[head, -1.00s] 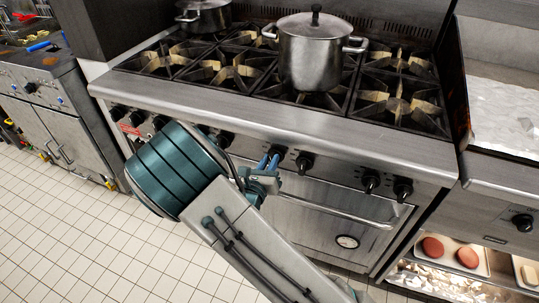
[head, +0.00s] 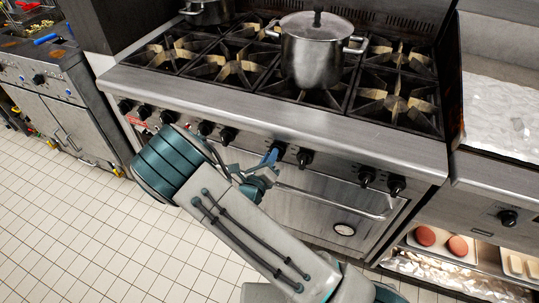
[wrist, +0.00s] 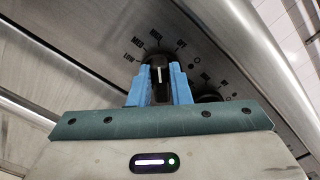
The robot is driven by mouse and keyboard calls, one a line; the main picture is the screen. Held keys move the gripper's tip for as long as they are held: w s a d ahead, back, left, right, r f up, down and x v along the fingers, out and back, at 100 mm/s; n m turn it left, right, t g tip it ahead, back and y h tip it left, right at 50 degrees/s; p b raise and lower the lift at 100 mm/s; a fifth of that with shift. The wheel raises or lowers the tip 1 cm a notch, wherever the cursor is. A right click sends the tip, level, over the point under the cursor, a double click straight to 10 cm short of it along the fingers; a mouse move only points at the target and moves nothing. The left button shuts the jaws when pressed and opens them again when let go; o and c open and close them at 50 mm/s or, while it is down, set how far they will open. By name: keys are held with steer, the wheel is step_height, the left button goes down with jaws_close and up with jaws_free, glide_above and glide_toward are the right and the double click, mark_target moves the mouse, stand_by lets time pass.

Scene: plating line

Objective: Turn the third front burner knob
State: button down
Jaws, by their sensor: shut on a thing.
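The stove's front panel carries a row of black burner knobs. My gripper (head: 271,157) is at one of them, just left of a free knob (head: 305,156) near the middle of the row. In the wrist view, the blue fingers of my gripper (wrist: 159,85) are closed on both sides of a black knob (wrist: 160,70). The knob's white pointer line stands nearly upright in the picture, below printed heat labels. In the head view the held knob is mostly hidden by the fingers.
The oven door handle (head: 335,203) runs just below the gripper. A lidded steel pot (head: 315,58) stands on the burners. More knobs sit to the right (head: 367,176) and left (head: 227,134). Another knob (wrist: 208,97) is partly hidden beside the fingers. Tiled floor is open at left.

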steer(key=shift+a, duration=0.1)
steer(key=c, duration=1.3)
jaws_free()
steer(key=shift+c, duration=0.2)
steer(key=v, duration=1.4)
steer(key=shift+b, duration=0.45)
steer(key=shift+w, duration=0.1)
